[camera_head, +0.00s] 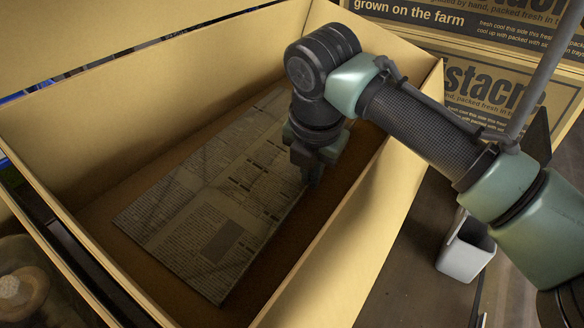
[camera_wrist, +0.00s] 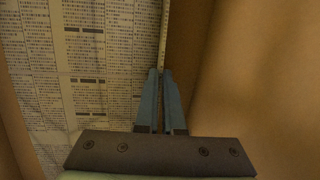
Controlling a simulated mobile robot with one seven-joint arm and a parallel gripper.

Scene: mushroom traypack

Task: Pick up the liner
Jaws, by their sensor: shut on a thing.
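The liner (camera_head: 205,205) is a flat grey sheet printed like newspaper. It lies inside the open cardboard box (camera_head: 340,240), seemingly at or near its floor. In the wrist view the liner (camera_wrist: 95,60) fills the left side, with its edge running up the middle. My gripper (camera_head: 312,180) reaches down into the box at the liner's right edge. In the wrist view its two blue-grey fingers (camera_wrist: 162,75) are nearly together, with the liner's edge between their tips. How far the liner is lifted, if at all, I cannot tell.
The box walls stand close around my gripper, with the right wall (camera_head: 400,165) nearest. Printed cartons (camera_head: 490,85) are stacked behind at the right. A small white bin (camera_head: 466,250) stands on the floor to the right. A rounded pale object (camera_head: 20,290) is at lower left.

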